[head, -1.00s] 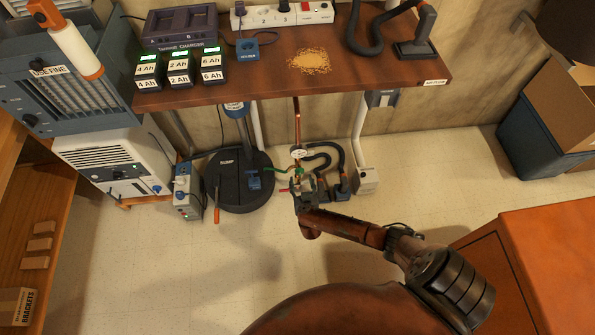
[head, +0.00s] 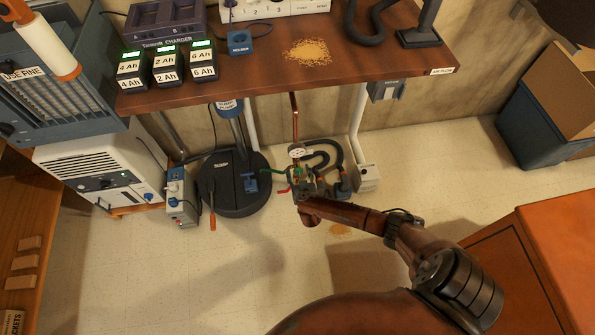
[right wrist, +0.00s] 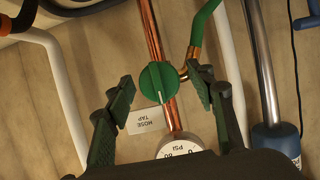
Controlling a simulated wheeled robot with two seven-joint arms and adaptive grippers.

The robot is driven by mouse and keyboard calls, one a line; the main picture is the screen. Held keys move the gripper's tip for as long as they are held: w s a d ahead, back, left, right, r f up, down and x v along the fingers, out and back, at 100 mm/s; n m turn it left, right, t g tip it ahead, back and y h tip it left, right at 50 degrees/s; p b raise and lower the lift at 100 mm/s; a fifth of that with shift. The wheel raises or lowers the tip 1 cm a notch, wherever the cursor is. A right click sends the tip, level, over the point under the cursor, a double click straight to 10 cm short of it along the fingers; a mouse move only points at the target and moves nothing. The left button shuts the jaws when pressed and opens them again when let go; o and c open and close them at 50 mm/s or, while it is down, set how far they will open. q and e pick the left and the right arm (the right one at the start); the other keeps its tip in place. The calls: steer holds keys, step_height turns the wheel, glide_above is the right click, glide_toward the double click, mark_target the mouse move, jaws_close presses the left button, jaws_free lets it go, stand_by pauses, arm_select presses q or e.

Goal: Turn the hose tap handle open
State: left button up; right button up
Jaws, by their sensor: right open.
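The hose tap handle (right wrist: 158,83) is a round green knob with a white line, on a copper pipe (right wrist: 153,30) in the right wrist view. A label reading HOSE TAP (right wrist: 146,121) appears upside down beside it. My right gripper (right wrist: 161,78) is open, with one dark finger on either side of the knob in the picture. Gaps show between both fingers and the knob; I cannot tell the depth between them. In the head view, my right gripper (head: 304,184) is low under the bench at the pipe and mostly hides the tap. My left gripper is not in view.
A PSI gauge (head: 297,150) sits on the pipe, close to the gripper. A green hose (right wrist: 206,24) leaves the tap. The bench (head: 385,72) overhangs at the back.

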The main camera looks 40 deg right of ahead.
steer(key=shift+c, duration=0.6)
steer(key=c, duration=1)
steer(key=shift+c, duration=0.2)
